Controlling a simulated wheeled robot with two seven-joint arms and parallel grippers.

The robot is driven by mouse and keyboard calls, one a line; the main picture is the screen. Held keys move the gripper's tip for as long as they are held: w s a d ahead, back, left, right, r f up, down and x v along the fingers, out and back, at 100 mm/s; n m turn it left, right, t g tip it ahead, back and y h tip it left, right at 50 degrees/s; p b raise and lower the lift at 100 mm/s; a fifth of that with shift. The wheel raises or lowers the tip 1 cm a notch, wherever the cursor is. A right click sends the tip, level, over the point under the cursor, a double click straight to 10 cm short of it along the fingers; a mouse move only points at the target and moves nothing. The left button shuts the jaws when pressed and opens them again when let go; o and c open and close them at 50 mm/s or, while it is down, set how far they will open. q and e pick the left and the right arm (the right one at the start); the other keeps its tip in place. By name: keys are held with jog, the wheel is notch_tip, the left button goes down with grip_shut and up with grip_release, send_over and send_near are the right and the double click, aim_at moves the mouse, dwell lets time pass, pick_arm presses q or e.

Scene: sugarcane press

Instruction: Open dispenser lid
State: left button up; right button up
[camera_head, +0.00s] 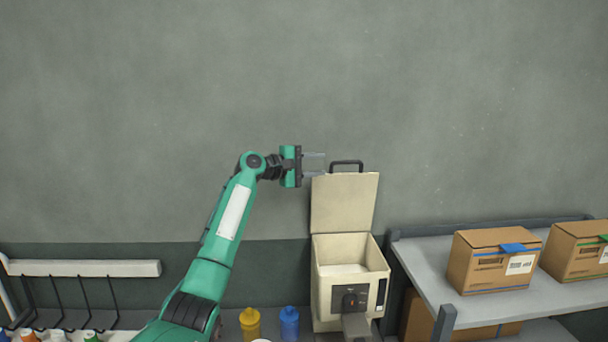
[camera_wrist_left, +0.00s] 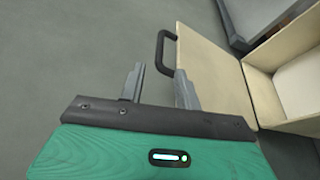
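The cream dispenser (camera_head: 326,294) stands at the centre bottom of the head view. Its lid (camera_head: 344,202) stands upright at the back, with the dark handle (camera_head: 346,163) on its top edge. The box below the lid is open and its pale inside shows. My left gripper (camera_head: 315,164) is just left of the lid's upper edge, with its fingers apart and nothing between them. In the left wrist view the open fingers (camera_wrist_left: 160,86) are beside the lid (camera_wrist_left: 215,78) and its handle (camera_wrist_left: 163,52). My right gripper is not in view.
A yellow bottle (camera_head: 250,325) and a blue bottle (camera_head: 289,324) stand left of the dispenser. A grey shelf (camera_head: 430,262) with cardboard boxes (camera_head: 493,261) is on the right. A white rack (camera_head: 85,268) with hooks is at left. The wall above is bare.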

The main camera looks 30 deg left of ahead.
pick_arm(q)
jog(key=b+v, duration=0.1)
jog(key=v, duration=0.3)
dwell(0.5)
